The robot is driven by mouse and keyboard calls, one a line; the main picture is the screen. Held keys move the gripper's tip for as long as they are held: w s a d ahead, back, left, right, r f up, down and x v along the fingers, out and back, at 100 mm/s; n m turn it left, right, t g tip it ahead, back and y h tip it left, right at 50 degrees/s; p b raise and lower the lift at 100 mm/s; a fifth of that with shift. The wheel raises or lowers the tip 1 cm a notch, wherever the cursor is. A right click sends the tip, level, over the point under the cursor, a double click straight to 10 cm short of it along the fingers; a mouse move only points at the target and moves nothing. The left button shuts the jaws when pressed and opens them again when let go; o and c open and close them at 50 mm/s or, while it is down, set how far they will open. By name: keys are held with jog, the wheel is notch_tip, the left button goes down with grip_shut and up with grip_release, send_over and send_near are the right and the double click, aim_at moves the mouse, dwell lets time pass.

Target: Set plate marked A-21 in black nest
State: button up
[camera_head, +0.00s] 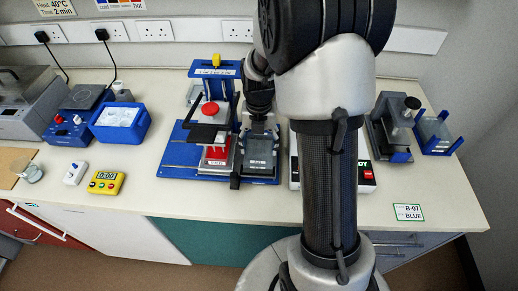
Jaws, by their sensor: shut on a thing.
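My gripper (260,120) points down at the blue workstation in the middle of the bench. It is shut on a greyish plate (260,146), which sits at or just above a dark holder on the right side of the blue base. I cannot tell whether the plate rests there, and no A-21 mark is readable. Right of my arm, a dark nest (378,132) holds a clear-grey item with a black knob. Beside it, a blue-cornered nest (440,150) holds a clear plate (432,130). I cannot tell which holder is the black nest.
My arm partly hides a white device (367,184). A card (408,212) reads B-97 BLUE. A blue tub (121,122) and yellow timer (105,183) stand left.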

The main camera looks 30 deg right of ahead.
aim_at(259, 149)
jog(key=shift+f, duration=1)
jog(key=shift+f+b, duration=0.25)
jog(key=shift+b, duration=0.05)
jog(key=o, duration=0.9)
notch_tip(259, 149, up, 12)
jog(key=p, duration=0.4)
jog(key=shift+r, duration=0.25)
